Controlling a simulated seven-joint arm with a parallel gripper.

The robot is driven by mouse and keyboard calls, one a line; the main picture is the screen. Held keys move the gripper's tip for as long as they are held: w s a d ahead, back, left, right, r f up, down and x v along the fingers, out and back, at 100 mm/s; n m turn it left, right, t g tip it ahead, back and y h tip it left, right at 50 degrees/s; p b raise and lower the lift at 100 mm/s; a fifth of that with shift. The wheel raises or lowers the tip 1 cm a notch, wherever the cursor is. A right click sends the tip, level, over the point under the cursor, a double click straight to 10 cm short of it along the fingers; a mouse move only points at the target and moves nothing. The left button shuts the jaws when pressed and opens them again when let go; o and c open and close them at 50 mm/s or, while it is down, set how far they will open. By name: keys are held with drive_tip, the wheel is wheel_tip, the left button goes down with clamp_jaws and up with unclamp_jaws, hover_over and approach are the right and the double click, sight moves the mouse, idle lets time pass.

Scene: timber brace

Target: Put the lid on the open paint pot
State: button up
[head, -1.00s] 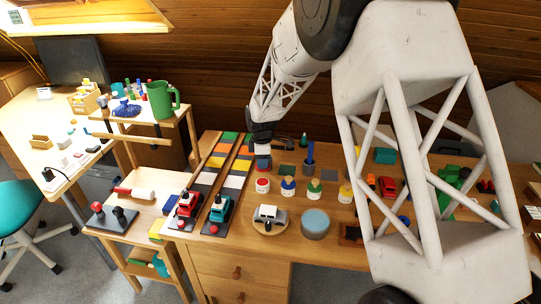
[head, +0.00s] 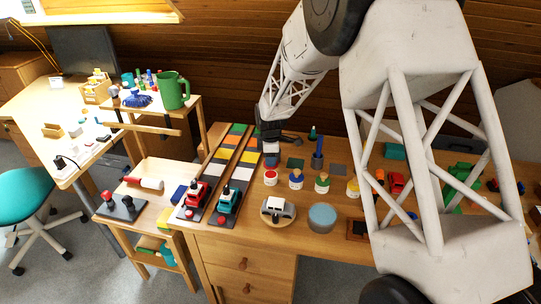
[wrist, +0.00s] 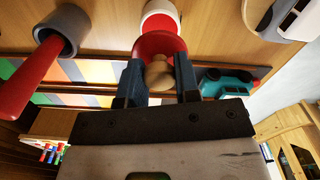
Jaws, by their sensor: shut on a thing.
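My gripper (wrist: 160,80) is shut on the wooden knob (wrist: 160,73) of a round red lid (wrist: 158,46) and holds it in the air. An open pot with a white rim and red inside (wrist: 160,8) shows just beyond the lid at the top of the wrist view. The lid overlaps part of it there, and the gap between them is hard to judge. In the head view the red pot (head: 271,178) stands on the bench, just in front of and below my gripper (head: 270,155). The lid is hard to make out in the head view.
Blue (head: 296,178), green (head: 322,183) and yellow (head: 353,189) pots stand in a row to the right. A cup with a handle in it (head: 318,157) stands behind them. Toy cars (head: 228,202) stand to the left, and a white car (head: 277,208) is in front.

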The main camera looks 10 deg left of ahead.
sight(270, 174)
drive_tip(key=shift+f, duration=2.05)
drive_tip(key=shift+f, duration=0.2)
idle(1.3)
drive_tip(key=o, duration=1.4)
drive_tip(key=shift+o, duration=0.2)
drive_tip(key=shift+r, duration=0.15)
drive_tip(key=shift+r, duration=3.35)
drive_tip(key=shift+c, duration=0.4)
clamp_jaws()
